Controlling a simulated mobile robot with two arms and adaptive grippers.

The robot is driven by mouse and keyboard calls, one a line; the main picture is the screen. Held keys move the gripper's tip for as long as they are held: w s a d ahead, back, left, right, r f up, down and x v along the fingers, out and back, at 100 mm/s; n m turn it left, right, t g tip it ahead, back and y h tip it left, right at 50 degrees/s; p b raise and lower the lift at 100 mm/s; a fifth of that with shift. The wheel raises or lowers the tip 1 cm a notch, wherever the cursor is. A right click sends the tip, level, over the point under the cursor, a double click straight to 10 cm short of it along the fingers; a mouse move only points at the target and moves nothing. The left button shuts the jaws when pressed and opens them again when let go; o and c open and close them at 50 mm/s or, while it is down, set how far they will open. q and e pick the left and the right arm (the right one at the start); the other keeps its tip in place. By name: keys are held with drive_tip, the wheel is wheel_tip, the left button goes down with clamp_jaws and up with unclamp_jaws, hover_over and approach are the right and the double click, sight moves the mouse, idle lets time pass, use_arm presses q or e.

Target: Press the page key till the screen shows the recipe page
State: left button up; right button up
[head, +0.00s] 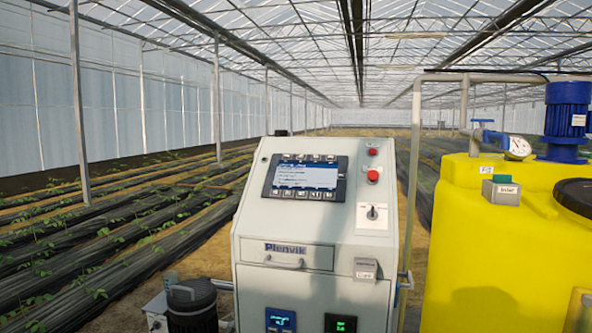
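The screen (306,176) is set in a dark panel on the sloped upper face of a light grey control cabinet (330,218). It is lit with a pale page under blue bands; its text is too small to read. Rows of small keys (302,194) run below and above the screen. I cannot tell which of them is the page key. Neither of my grippers shows in the head view.
Two red buttons (373,175) and a rotary switch (372,213) sit right of the screen. A yellow tank (476,250) with a blue motor (567,112) stands at the right. A dark canister (192,306) stands at lower left. Crop rows lie behind.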

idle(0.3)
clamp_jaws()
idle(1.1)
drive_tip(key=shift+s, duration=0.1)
